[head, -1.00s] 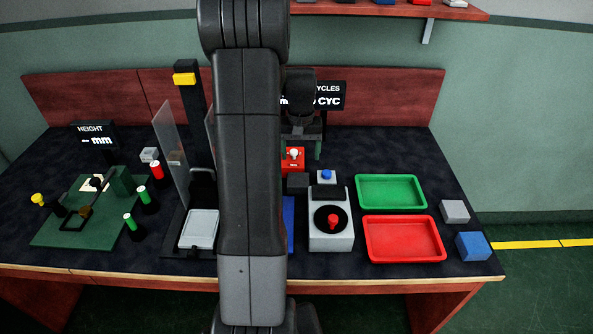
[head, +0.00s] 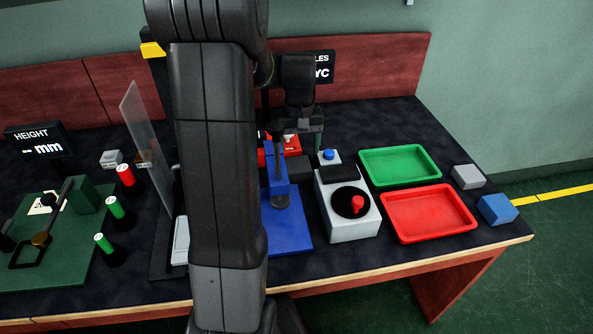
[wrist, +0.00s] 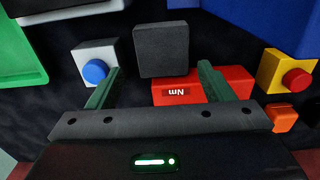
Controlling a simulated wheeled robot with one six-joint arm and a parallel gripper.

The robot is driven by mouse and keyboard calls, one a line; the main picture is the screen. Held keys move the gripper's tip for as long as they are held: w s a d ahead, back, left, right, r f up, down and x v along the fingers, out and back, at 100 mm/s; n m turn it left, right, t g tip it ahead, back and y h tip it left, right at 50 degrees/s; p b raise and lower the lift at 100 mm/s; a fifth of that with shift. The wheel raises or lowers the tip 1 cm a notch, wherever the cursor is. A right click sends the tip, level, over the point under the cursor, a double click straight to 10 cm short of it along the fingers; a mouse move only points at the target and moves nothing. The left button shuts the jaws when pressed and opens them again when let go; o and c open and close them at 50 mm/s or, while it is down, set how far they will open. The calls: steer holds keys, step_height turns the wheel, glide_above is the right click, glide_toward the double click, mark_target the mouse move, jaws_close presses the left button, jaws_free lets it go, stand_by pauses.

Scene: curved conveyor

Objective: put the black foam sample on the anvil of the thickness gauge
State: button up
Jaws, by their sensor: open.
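The black foam sample (head: 298,167) is a dark block on the bench, left of a small grey box with a blue button; in the wrist view the block (wrist: 162,50) lies ahead of and between my finger tips. My gripper (head: 297,143) is open and empty above and behind it; its green fingers (wrist: 160,70) show apart in the wrist view. A blue stand (head: 290,232) with a column and round foot, which looks like the thickness gauge, stands just in front of the sample. My arm hides its left part, and I cannot make out the anvil clearly.
A red box marked Nm (wrist: 205,88) sits beside the sample. A grey device with a red knob (head: 348,212), a green tray (head: 400,180) and a red tray (head: 428,235) stand to the right. A clear upright panel (head: 147,140) stands left of my arm.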

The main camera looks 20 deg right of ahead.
mark_target(298, 164)
step_height(298, 164, down, 7)
steer(key=shift+a+r+b, duration=0.15)
steer(key=shift+b, duration=0.35)
steer(key=c, duration=0.8)
steer(key=shift+r, duration=0.1)
step_height(298, 164, up, 10)
steer(key=shift+f+p, duration=0.1)
steer(key=shift+p, duration=0.7)
